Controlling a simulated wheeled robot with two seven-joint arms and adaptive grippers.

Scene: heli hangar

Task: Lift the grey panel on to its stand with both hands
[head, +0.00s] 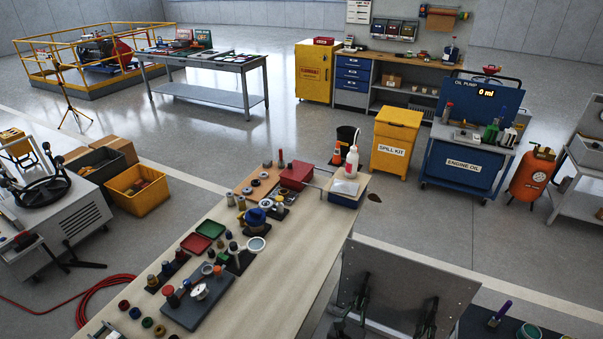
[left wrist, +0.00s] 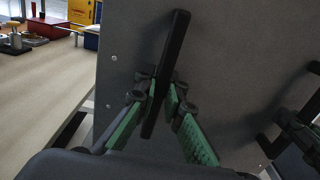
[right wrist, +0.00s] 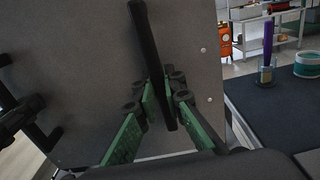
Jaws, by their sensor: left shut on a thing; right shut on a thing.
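The grey panel (head: 398,278) stands roughly upright and slightly tilted at the lower right of the head view, with two black handles on its near face. My left gripper (head: 357,302) is shut on the left handle (left wrist: 178,45), its green-padded fingers on either side of the bar. My right gripper (head: 428,320) is shut on the right handle (right wrist: 145,35) in the same way. The panel fills much of the left wrist view (left wrist: 230,60) and the right wrist view (right wrist: 85,60). Its lower edge is hidden, and I cannot make out the stand.
A long workbench (head: 290,265) with tools and small parts lies left of the panel. A dark-topped surface (head: 478,325) with a purple-handled tool (head: 502,312) and a teal roll (head: 529,331) lies to its right. Open floor (head: 430,215) extends behind the panel.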

